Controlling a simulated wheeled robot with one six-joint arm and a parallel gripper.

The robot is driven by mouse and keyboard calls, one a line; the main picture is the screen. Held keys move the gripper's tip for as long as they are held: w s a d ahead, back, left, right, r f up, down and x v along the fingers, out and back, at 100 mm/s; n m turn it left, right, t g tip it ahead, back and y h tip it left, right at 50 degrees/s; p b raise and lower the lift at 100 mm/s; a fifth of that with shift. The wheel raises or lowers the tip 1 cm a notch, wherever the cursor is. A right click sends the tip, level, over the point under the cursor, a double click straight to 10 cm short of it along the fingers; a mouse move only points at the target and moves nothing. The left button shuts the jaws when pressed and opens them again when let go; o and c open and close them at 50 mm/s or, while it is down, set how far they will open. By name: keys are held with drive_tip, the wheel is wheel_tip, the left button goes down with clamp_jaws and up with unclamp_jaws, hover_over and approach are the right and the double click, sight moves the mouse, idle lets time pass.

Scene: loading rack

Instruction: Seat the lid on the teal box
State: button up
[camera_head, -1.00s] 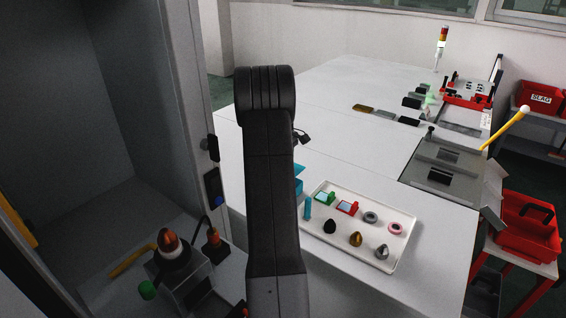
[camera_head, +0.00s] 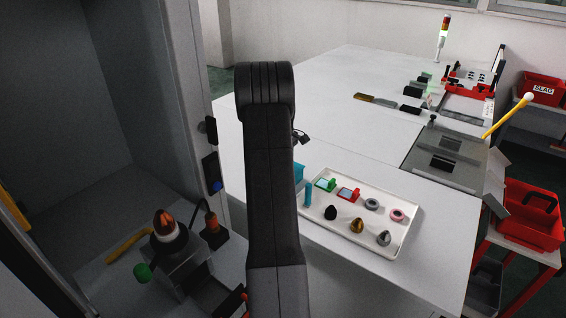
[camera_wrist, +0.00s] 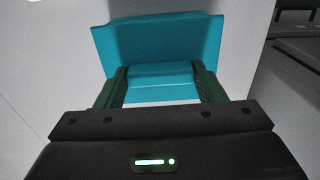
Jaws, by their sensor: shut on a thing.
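In the wrist view my gripper (camera_wrist: 161,76) is shut on a teal block-shaped grip, with a dark green finger on each side. The grip belongs to, or stands directly in front of, a wide flat teal piece (camera_wrist: 155,38), which looks like the lid. Whether the teal box is under it cannot be told. In the head view a bit of teal (camera_head: 298,173) shows at the right edge of my arm, left of the tray; I cannot tell whether it is lid or box. My arm hides the gripper there.
A white tray (camera_head: 398,243) holds a teal cylinder (camera_head: 308,196), green and red pieces, rings and egg-shaped pieces. A grey cabinet (camera_head: 150,90) stands close on the left. Fixtures line the table's far right; red bins (camera_head: 530,215) stand beyond. The table's middle is clear.

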drive_tip(key=o, duration=1.1)
drive_tip(key=shift+c, duration=0.2)
drive_tip(key=shift+r, duration=0.1)
wheel_tip(320, 180, up, 14)
drive_tip(key=b, duration=0.1)
drive_tip(key=shift+f+b, duration=0.2)
drive_tip(key=shift+b, duration=0.15)
drive_tip(key=shift+f, duration=0.1)
wheel_tip(320, 180, down, 14)
drive_tip(key=shift+r+p, duration=0.2)
drive_tip(key=shift+p, duration=0.85)
drive_tip(key=shift+w+r+p, duration=0.1)
drive_tip(key=shift+r+p, duration=0.2)
drive_tip(key=shift+r, duration=0.9)
